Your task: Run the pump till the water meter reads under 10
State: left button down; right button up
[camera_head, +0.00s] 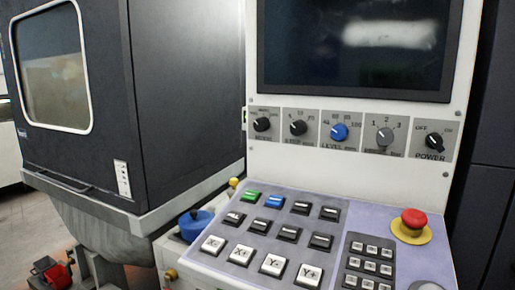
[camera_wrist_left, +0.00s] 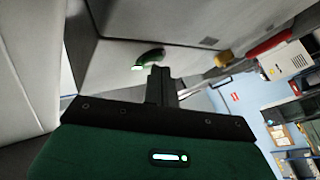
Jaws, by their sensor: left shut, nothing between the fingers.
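A control panel (camera_head: 345,225) fills the right of the head view, with a green key (camera_head: 251,197), a blue key (camera_head: 274,201) and several black and white keys. Above it is a row of knobs, including a blue one (camera_head: 339,132) and a black POWER knob (camera_head: 432,142). The screen (camera_head: 355,45) is dark and shows no reading. I cannot make out a water meter or name a pump. My left gripper (camera_wrist_left: 160,72) shows in the left wrist view, shut and empty, its tips close to a small green part (camera_wrist_left: 149,58); contact is unclear. My right gripper is not in view.
A red emergency button (camera_head: 413,218) stands at the panel's right. A dark machine cabinet (camera_head: 185,80) with a window stands at left. A blue round part (camera_head: 196,226) sits between cabinet and panel. A red object (camera_head: 55,276) is low at left.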

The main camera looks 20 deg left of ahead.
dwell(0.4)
pick_arm(q)
jog(key=shift+s+p, duration=0.45)
jog(key=shift+s, duration=0.05)
jog(key=s+p, duration=0.1)
jog(key=s, duration=0.1)
jog(key=s+p, duration=0.1)
jog(key=s, duration=0.1)
jog(key=s+p, duration=0.1)
jog(key=s, duration=0.1)
jog(key=shift+a, duration=0.25)
dwell(0.4)
